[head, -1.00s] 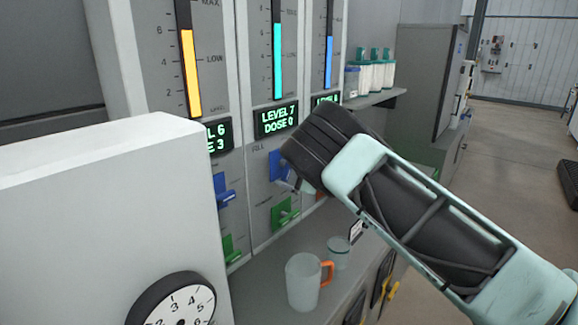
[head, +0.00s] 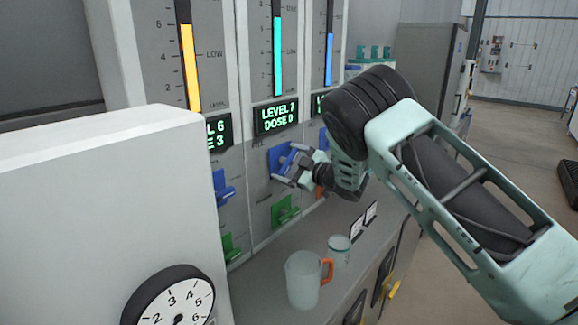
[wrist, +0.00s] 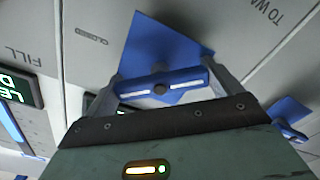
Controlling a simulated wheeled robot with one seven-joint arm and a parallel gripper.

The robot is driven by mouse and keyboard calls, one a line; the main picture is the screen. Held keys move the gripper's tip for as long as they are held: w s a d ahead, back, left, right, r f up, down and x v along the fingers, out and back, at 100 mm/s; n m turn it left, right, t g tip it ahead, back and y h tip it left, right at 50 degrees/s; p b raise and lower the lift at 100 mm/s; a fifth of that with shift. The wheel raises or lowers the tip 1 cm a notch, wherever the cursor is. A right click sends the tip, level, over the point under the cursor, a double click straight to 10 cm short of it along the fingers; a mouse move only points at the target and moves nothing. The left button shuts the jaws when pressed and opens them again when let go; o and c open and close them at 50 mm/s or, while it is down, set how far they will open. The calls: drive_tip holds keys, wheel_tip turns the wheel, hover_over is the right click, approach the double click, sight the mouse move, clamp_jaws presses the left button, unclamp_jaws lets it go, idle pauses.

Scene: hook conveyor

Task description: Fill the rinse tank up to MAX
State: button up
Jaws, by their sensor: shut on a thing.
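A middle panel has a cyan level column (head: 277,57) and a green display (head: 276,117) reading LEVEL 7, DOSE 0. The column's top is below the top of its scale. Below the display is a blue fill handle (head: 278,157); in the wrist view its crossbar (wrist: 135,87) lies between my fingers, near the words FILL and CLOSED. My gripper (head: 297,172) is shut on this blue handle; it fills the lower wrist view (wrist: 160,86). A green handle (head: 284,211) is below it. I cannot read which tank is named rinse.
A yellow column (head: 190,68) is on the left panel and a blue column (head: 328,60) on the right panel. A white box (head: 90,210) is at near left.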

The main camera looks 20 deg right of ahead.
drive_tip(key=m+b, duration=0.1)
drive_tip(key=m, duration=0.3)
drive_tip(key=shift+m, duration=1.5)
drive_tip(key=o, duration=0.7)
drive_tip(key=b+v, duration=0.4)
drive_tip(key=v, duration=1.3)
drive_tip(key=shift+s+d+b, duration=0.15)
drive_tip(key=shift+b, duration=0.2)
